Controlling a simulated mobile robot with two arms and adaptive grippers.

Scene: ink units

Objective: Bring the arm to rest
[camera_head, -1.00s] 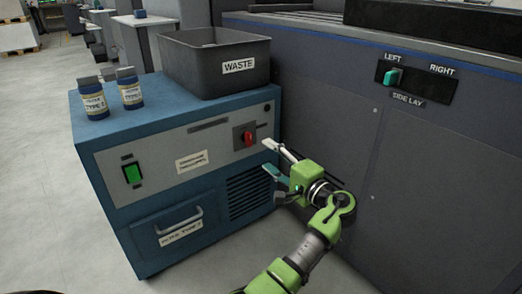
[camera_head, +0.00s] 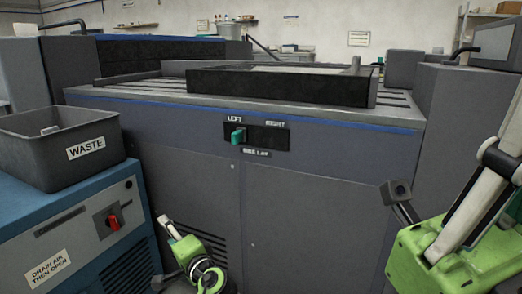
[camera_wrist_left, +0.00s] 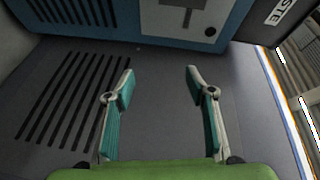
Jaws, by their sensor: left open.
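My left gripper (camera_head: 165,246) is low in the head view, in front of the vents of the dark grey press. Its green wrist is partly cut off by the bottom edge. In the left wrist view its two teal-padded fingers (camera_wrist_left: 160,82) are spread apart with nothing between them. My right gripper (camera_head: 500,160) is large and close at the right edge. Its green body and a white finger show, but the fingertips are out of frame, so its opening cannot be told.
A blue cabinet (camera_head: 62,232) with a red knob (camera_head: 113,222) stands at left, bearing a grey waste bin (camera_head: 60,150). The press front (camera_head: 300,215) fills the middle, with a teal side lay switch (camera_head: 238,136) at LEFT. Bare panel separates the grippers.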

